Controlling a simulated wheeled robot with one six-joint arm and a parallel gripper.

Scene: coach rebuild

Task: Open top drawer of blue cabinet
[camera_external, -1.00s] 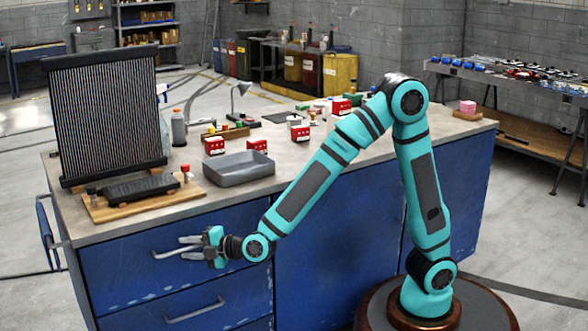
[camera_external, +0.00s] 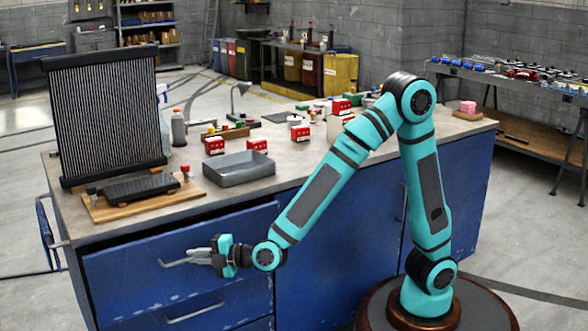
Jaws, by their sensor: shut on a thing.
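The blue cabinet (camera_external: 330,245) stands under a grey worktop. Its top drawer (camera_external: 130,280) is pulled part of the way out, with a dark gap above its front. The drawer's grey bar handle (camera_external: 172,264) sticks out at the left of my gripper. My gripper (camera_external: 200,257) is shut on the handle near its right part, which the fingers partly hide. A lower drawer handle (camera_external: 195,311) shows below it.
On the worktop (camera_external: 235,205) are a grey tray (camera_external: 238,170), a tall ribbed radiator panel (camera_external: 108,120), a wooden board (camera_external: 140,206) with a dark part, and several red boxes (camera_external: 214,144). Open floor lies at the lower left.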

